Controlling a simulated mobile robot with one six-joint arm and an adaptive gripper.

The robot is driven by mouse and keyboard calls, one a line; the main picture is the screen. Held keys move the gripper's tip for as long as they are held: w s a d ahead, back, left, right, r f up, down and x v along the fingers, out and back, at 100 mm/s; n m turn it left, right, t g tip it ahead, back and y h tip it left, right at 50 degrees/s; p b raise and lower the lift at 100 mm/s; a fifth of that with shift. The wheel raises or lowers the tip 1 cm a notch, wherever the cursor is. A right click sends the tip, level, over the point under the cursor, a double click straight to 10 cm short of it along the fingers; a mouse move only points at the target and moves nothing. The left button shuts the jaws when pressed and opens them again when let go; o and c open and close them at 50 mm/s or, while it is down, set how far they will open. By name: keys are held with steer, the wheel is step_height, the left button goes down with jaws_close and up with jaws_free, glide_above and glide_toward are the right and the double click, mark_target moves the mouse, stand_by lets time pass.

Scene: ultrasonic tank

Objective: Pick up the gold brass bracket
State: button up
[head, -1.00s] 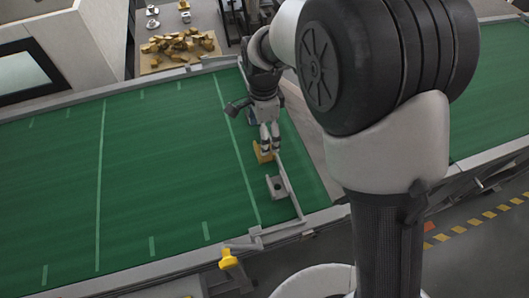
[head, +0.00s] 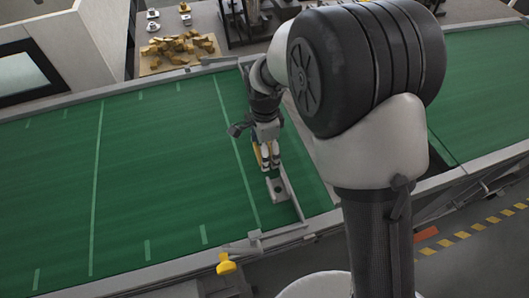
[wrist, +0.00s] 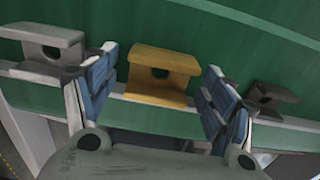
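The gold brass bracket (wrist: 160,76) sits on the green belt in the middle of the wrist view, with a dark round hole in its front. My gripper (wrist: 161,62) is open, with one blue-padded finger on each side of the bracket and a gap on both sides. In the head view, only a sliver of the gold bracket (head: 256,162) shows behind my gripper (head: 270,165). A light grey bracket (wrist: 42,48) stands to the left in the wrist view; it also shows in the head view (head: 277,187). A darker bracket (wrist: 268,97) stands to the right.
The brackets stand along a metal guide rail (head: 292,198) at the belt's end. The green belt (head: 160,160) is clear to the left. A tray of gold pieces (head: 180,48) is at the back. A yellow knob (head: 227,265) is at the front edge.

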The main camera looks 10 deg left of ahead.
steer(key=c, duration=1.4)
steer(key=shift+o, duration=0.2)
